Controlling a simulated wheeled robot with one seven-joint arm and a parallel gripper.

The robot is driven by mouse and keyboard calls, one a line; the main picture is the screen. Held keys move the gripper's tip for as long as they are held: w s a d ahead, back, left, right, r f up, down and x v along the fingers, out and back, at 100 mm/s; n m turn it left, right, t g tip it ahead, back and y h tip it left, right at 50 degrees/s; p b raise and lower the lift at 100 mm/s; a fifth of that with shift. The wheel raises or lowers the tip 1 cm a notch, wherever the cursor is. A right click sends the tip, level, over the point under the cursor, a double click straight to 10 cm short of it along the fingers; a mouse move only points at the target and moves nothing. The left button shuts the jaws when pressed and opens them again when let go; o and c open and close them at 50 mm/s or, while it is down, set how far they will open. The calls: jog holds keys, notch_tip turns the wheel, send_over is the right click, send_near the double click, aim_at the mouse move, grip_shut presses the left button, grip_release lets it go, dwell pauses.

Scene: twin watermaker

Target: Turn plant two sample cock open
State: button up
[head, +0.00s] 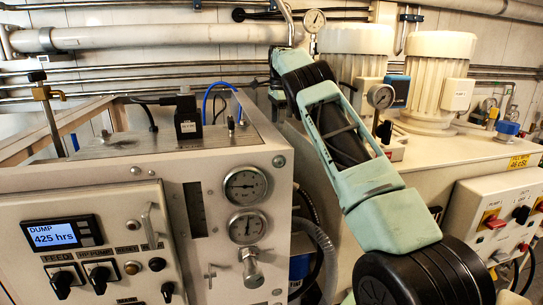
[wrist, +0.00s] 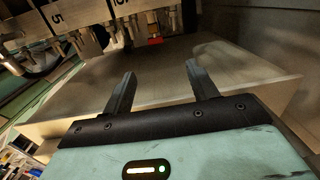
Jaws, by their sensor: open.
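My gripper (wrist: 161,80) shows in the wrist view with its two dark fingers spread wide apart and nothing between them. Beyond the fingertips is a row of small metal fittings (wrist: 92,42) under pale label plates (wrist: 68,16), one marked 5. A small red part (wrist: 155,40) sits in this row, ahead of the gap between the fingers and apart from them. I cannot tell which fitting is the plant two sample cock. In the head view my arm reaches up and left, and the fingers cannot be made out there.
A flat pale surface (wrist: 235,65) lies beneath the fingers. In the head view a control cabinet with a display (head: 54,235) and two gauges (head: 246,186) stands left. Cream motors (head: 435,80) stand behind my arm at right. Pipes (head: 150,37) run along the wall.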

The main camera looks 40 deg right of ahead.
jog(key=shift+g, duration=0.3)
jog(key=f+p, duration=0.1)
jog(key=f, duration=0.5)
jog(key=f+p, duration=0.1)
jog(key=f, duration=0.5)
jog(key=f+p, duration=0.2)
jog(key=f, duration=0.4)
jog(key=shift+s+d+f, duration=0.15)
jog(key=shift+s, duration=0.1)
jog(key=c, duration=1)
